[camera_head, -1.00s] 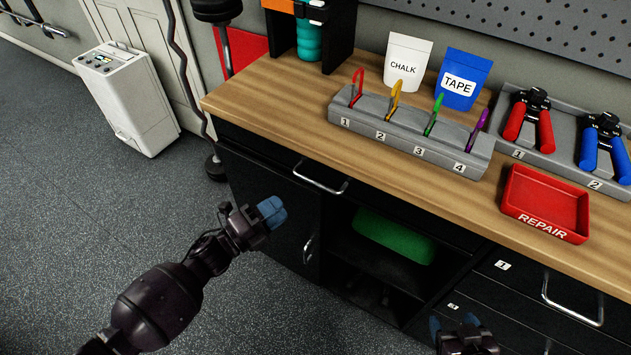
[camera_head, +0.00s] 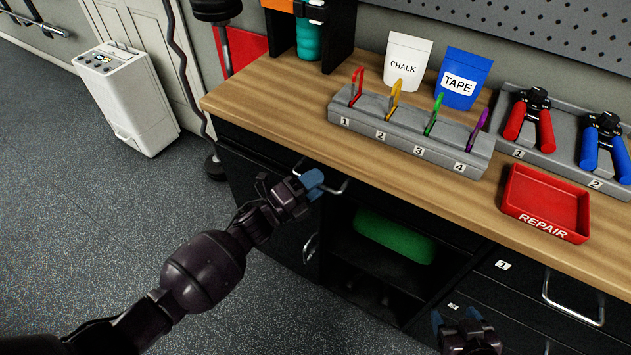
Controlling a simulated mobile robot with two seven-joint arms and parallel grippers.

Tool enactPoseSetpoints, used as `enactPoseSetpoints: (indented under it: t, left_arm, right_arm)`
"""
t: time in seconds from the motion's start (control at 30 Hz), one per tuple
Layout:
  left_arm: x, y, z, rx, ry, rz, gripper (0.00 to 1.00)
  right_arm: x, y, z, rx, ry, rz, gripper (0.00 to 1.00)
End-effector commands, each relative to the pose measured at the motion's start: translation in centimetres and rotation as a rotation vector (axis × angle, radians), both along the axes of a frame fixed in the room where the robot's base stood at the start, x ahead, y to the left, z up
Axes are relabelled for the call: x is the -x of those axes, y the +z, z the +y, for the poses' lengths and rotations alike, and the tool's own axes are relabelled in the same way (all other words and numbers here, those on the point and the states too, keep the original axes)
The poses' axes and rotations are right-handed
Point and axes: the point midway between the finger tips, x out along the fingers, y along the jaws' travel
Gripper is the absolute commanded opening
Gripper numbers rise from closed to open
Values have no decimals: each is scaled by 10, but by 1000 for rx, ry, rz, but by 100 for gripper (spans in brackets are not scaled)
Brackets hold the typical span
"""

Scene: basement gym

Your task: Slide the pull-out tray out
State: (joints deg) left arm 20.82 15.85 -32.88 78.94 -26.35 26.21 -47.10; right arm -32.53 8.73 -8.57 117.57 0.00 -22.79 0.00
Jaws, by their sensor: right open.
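A wide black front under the wooden worktop (camera_head: 265,90) looks like the pull-out tray (camera_head: 255,150); it appears flush with the cabinet. It has a silver bar handle (camera_head: 342,189). My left gripper (camera_head: 312,181), with blue fingertips, is at this handle and covers its middle and left part. I cannot tell whether its fingers are around the bar or only in front of it, or whether they are closed. My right gripper (camera_head: 455,320) is open and apart from the handle, low in front of the drawers at the bottom edge.
On the worktop stand a grey numbered rack (camera_head: 410,135) with coloured clips, chalk (camera_head: 407,62) and tape (camera_head: 463,80) pouches, a red REPAIR tray (camera_head: 545,203) and hand grips. Below is an open shelf with a green item (camera_head: 394,238).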

Motion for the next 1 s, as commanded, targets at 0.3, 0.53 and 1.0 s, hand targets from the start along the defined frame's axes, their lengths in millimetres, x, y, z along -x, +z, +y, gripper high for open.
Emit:
enactPoseSetpoints:
  t: [0.3, 0.53, 1.0]
  left_arm:
    - [-2, 0, -3, 0, 0, 1, 37]
    - [-2, 0, -2, 0, 0, 1, 6]
    - [-1, 0, 3, -1, 1, 1, 0]
  right_arm:
    - [3, -1, 3, -10, -12, 6, 67]
    - [4, -2, 2, -10, -12, 7, 67]
    - [-1, 1, 0, 0, 1, -1, 67]
